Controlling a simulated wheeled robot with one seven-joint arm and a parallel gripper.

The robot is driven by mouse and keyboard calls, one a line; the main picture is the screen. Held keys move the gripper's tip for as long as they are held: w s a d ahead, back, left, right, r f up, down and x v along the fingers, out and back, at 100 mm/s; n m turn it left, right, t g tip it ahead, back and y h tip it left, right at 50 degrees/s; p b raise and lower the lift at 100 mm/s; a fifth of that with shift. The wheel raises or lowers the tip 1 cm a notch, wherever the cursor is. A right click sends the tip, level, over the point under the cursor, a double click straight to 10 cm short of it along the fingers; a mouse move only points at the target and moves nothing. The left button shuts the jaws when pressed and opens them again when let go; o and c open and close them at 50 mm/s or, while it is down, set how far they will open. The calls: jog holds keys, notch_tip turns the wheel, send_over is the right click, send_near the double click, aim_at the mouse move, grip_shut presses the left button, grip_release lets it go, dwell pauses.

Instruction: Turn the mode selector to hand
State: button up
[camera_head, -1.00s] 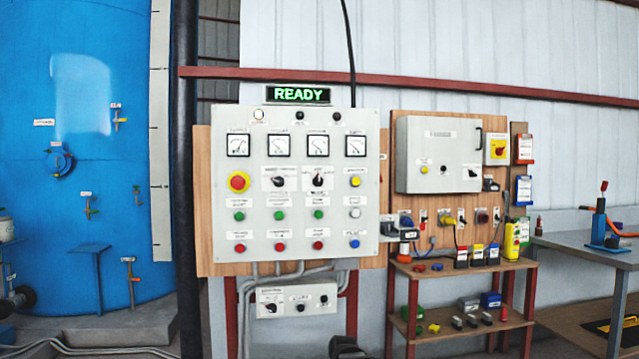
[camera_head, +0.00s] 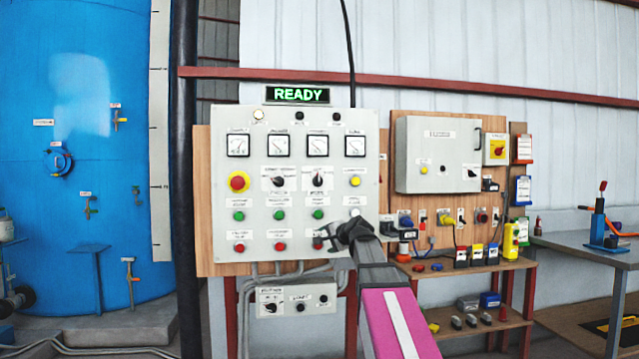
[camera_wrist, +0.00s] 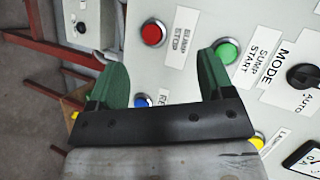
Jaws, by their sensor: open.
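The mode selector is a round black knob (camera_head: 317,180) on a white label in the upper right middle of the grey control panel (camera_head: 220,190). In the wrist view the knob (camera_wrist: 303,76) shows at the right edge, beside the words MODE and AUTO. I cannot tell its exact setting. My gripper (camera_head: 324,236) is in front of the panel's lower right, below the selector. In the wrist view my gripper (camera_wrist: 162,82) is open, with two green-padded fingers and nothing between them. The fingers are apart from the knob.
A green SUMP START button (camera_wrist: 226,53) and a red SUMP STOP button (camera_wrist: 153,34) lie near my fingers. A second black knob (camera_head: 278,181) is left of the selector. A red emergency button (camera_head: 239,181) is farther left. The sign (camera_head: 298,94) reads READY.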

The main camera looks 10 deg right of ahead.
aim_at(320, 181)
notch_tip(320, 181, up, 20)
jog(key=d+m+t+y, duration=0.1)
jog(key=d+m+t, duration=0.1)
jog(key=m+t, duration=0.15)
jog(key=shift+n, duration=0.25)
jog(key=x, duration=1)
jog(key=shift+w+r, duration=0.15)
jog(key=c, duration=0.9)
